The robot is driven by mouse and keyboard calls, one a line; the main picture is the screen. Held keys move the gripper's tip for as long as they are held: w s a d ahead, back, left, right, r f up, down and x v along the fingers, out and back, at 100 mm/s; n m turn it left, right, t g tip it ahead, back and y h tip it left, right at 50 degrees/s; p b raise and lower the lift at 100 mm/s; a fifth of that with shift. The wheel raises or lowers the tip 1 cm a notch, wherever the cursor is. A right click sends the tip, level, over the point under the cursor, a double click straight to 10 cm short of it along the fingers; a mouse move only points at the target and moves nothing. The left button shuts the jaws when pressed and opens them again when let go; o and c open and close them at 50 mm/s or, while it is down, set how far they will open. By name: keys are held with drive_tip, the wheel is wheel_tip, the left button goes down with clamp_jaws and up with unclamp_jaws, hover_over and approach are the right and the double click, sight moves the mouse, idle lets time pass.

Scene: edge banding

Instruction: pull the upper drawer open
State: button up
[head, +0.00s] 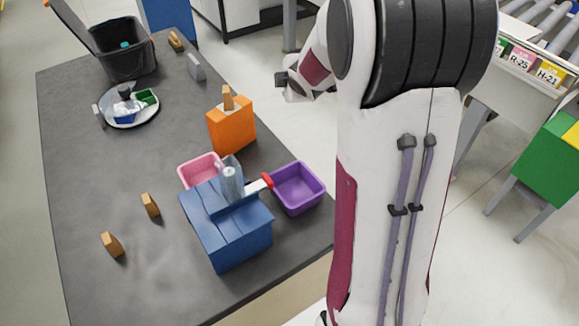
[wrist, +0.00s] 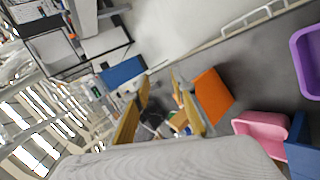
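A blue box-shaped unit (head: 240,245) stands on the grey table near its front right edge. It is the likeliest drawer unit, but I cannot make out an upper drawer or its handle. Seams run across its top, and a grey jug-like item (head: 230,183) with a red-tipped piece is on it. In the wrist view part of the blue unit (wrist: 298,150) shows at the right edge. My gripper (wrist: 162,105) is open and empty, its two yellowish fingers apart. In the head view it is up beyond the table's right side, partly hidden by my arm, well away from the unit.
A pink bin (head: 199,168) and a purple bin (head: 299,189) adjoin the blue unit. An orange block (head: 232,130) stands behind. A plate (head: 130,118) with small items and a black bucket (head: 125,60) are farther back. Small wooden pieces (head: 112,244) are at left; the table's left-centre is mostly clear.

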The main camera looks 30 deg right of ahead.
drive_tip(key=w+d+f+n+t+y, duration=0.1)
drive_tip(key=w+d+f+n+y, duration=0.2)
drive_tip(key=f, duration=0.6)
drive_tip(key=w+d+f+n+t, duration=0.1)
drive_tip(key=w+d+f+n, duration=0.1)
drive_tip(key=d+f+n, duration=0.5)
drive_tip(key=s+a+f+n+t+y, duration=0.1)
drive_tip(key=s+f, duration=0.3)
drive_tip(key=f, duration=0.6)
drive_tip(key=s+a+f+n+t+y, duration=0.2)
drive_tip(key=s+a+f+n+y, duration=0.1)
drive_tip(key=f, duration=0.7)
drive_tip(key=s+n+y, duration=0.1)
drive_tip(key=s, duration=0.1)
drive_tip(key=shift+s+a+y, duration=0.15)
drive_tip(key=shift+s+y, duration=0.15)
drive_tip(key=shift+x, duration=3.95)
drive_tip(key=shift+f, duration=0.1)
clamp_jaws()
